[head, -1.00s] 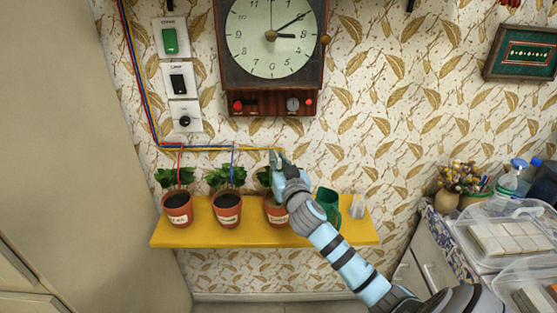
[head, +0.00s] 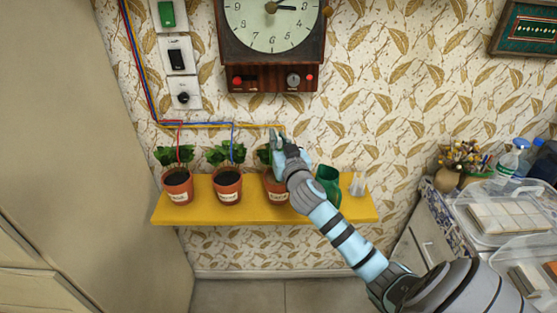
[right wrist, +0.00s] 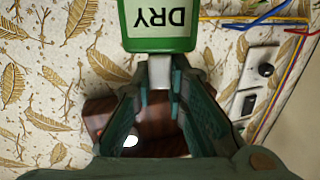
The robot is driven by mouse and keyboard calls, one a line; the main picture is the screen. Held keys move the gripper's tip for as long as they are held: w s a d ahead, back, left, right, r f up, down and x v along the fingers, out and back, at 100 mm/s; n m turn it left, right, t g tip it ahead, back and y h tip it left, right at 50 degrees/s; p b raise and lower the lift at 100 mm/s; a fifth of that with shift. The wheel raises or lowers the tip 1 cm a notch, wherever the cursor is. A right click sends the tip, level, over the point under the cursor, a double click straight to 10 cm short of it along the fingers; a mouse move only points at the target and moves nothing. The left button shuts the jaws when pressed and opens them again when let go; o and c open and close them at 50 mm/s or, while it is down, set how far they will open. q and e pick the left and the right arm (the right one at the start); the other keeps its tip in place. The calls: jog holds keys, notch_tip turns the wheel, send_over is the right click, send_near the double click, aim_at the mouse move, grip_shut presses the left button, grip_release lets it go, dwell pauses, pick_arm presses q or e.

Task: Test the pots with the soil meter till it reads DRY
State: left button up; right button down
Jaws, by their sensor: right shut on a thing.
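Three terracotta pots with green plants stand on the yellow shelf (head: 345,212): the left pot (head: 178,188), the middle pot (head: 228,186) and the right pot (head: 272,188). My right gripper (head: 277,141) is over the right pot and hides part of it and its plant. In the right wrist view, my right gripper (right wrist: 160,78) is shut on the soil meter (right wrist: 160,44), a green body whose display reads DRY, upside down in the picture. The meter's tip and whether it is in soil are hidden. My left gripper is out of view.
A dark green container (head: 328,183) and a small whitish object (head: 357,185) stand on the shelf right of the pots. A wall clock (head: 272,40) hangs above. Coloured wires run just above the plants. A cluttered cabinet (head: 432,225) stands at right.

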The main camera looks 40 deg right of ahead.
jog(key=c, duration=1.5)
grip_release()
jog(key=shift+s, duration=0.1)
